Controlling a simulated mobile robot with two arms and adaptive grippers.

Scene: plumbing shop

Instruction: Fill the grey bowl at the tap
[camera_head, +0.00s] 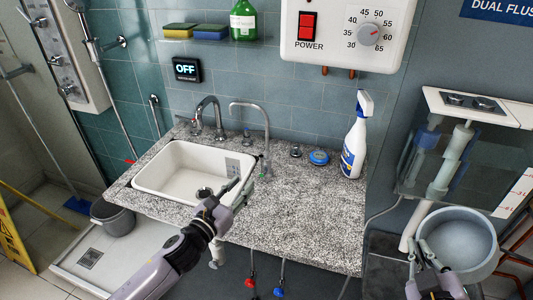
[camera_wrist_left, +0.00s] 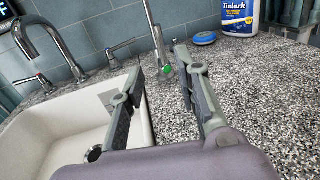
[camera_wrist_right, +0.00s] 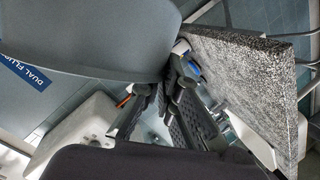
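The grey bowl (camera_head: 457,236) is at the lower right of the head view, beyond the counter's right end, and looks empty. Its grey underside (camera_wrist_right: 90,35) fills the top of the right wrist view. My right gripper (camera_head: 421,256) is at the bowl's near left rim, one finger inside and one outside, shut on its wall. A slim tall tap (camera_head: 266,128) stands right of the basin, with a green mark (camera_wrist_left: 167,69) near its base. A chrome tap (camera_head: 217,115) stands behind the basin. My left gripper (camera_head: 242,190) is open and empty over the basin's right edge, before the slim tap.
The white basin (camera_head: 160,185) is set in the speckled counter (camera_head: 310,215). A spray bottle (camera_head: 354,145) and blue tin (camera_head: 319,157) stand at the counter's back right. A cistern display (camera_head: 460,150) is behind the bowl. The counter's front right is clear.

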